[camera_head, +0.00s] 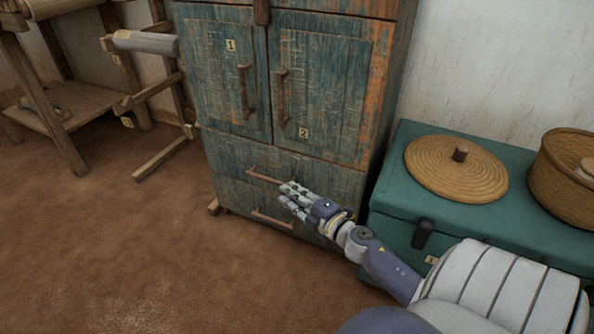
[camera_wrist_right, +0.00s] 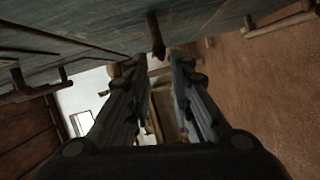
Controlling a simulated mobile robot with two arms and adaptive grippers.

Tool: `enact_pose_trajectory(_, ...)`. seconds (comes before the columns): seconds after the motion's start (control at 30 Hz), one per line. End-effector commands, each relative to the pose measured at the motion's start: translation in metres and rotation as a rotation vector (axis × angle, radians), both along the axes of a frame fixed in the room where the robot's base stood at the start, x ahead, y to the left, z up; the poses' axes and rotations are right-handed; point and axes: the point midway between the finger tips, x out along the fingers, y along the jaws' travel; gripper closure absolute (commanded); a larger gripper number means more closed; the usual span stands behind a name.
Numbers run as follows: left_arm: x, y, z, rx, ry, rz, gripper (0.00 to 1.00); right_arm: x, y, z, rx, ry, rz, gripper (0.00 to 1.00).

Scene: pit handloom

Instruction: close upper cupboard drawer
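The worn blue-green cupboard (camera_head: 330,75) stands at the centre of the head view, with two upright doors above two drawers. The upper drawer (camera_head: 325,180) has a horizontal wooden handle (camera_head: 264,175). Its front looks flush or nearly flush with the cupboard; a small gap cannot be told. My right gripper (camera_head: 287,194) is in front of the drawers, just below the right end of that handle. In the right wrist view its two fingers (camera_wrist_right: 155,62) are apart with nothing seen between them. A wooden peg or handle end (camera_wrist_right: 157,35) shows just beyond the tips, against the blue-green front. My left gripper is out of view.
The lower drawer's handle (camera_head: 272,219) is just under my right gripper. A teal chest (camera_head: 400,150) with a round woven lid (camera_head: 455,168) and a basket (camera_head: 565,185) stands close on the right. Wooden loom frames (camera_head: 60,110) stand left. The front-left floor is clear.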

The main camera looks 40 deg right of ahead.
Motion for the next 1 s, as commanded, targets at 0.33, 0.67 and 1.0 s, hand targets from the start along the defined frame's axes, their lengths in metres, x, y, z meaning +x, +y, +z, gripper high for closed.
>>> enact_pose_trajectory(0.33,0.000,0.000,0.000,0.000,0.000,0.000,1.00,-0.021,0.000,0.002,-0.001,0.000,0.001,0.79)
enact_pose_trajectory(0.67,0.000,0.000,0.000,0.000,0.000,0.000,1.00,-0.021,0.000,0.002,0.000,0.000,0.001,0.79)
enact_pose_trajectory(1.0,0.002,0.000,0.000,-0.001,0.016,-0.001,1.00,-0.018,0.034,0.020,0.069,-0.034,0.067,0.79)
